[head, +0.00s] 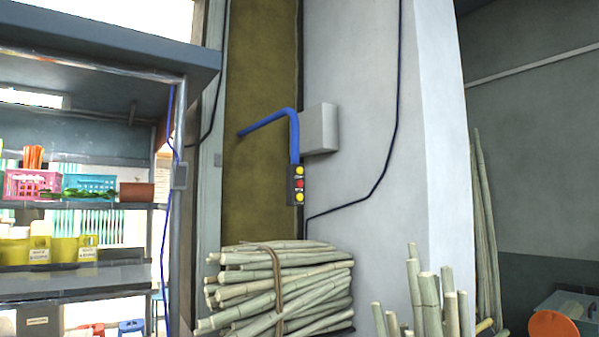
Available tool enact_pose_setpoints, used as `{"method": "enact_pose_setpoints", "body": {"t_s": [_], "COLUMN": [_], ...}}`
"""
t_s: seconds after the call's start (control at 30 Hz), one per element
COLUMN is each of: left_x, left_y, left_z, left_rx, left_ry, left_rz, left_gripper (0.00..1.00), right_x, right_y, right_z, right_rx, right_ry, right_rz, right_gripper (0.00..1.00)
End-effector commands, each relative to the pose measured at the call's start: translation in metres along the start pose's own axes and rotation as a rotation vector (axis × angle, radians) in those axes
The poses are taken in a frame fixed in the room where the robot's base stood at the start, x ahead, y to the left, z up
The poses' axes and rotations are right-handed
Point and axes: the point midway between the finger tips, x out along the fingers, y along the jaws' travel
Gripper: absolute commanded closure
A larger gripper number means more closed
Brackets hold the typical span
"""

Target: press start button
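A small dark control box (297,186) hangs at the end of a thick blue conduit (294,135), in front of the wall. It carries a yellow button (299,171) at the top, a red button (299,183) in the middle and another yellow button (299,197) at the bottom. Labels by the buttons are too small to read, so I cannot tell which is the start button. Neither of my grippers is in view.
A tied bundle of sugarcane (275,285) lies below the control box. More cane stalks (428,300) stand upright to its right. A grey box (319,128) is on the pale wall. A shelf (85,205) with baskets stands at left. An orange round object (553,325) is at lower right.

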Motion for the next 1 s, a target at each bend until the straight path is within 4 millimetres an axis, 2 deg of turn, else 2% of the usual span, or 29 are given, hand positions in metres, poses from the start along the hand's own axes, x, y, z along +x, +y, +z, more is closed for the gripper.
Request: {"method": "enact_pose_setpoints", "body": {"t_s": [0.03,0.13,0.17,1.0], "left_x": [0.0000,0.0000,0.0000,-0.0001], "left_y": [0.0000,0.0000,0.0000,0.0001], "left_z": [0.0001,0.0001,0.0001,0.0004], "left_rx": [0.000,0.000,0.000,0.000], "left_ry": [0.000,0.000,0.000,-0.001], "left_rz": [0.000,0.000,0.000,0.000], "left_gripper": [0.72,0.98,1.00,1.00], "right_x": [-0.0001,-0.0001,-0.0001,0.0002], "right_y": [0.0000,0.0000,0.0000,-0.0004], "right_z": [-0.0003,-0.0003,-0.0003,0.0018], "right_rx": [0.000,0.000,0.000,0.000], "right_ry": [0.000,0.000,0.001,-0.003], "right_rz": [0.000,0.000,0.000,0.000], "right_gripper": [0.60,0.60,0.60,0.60]}}
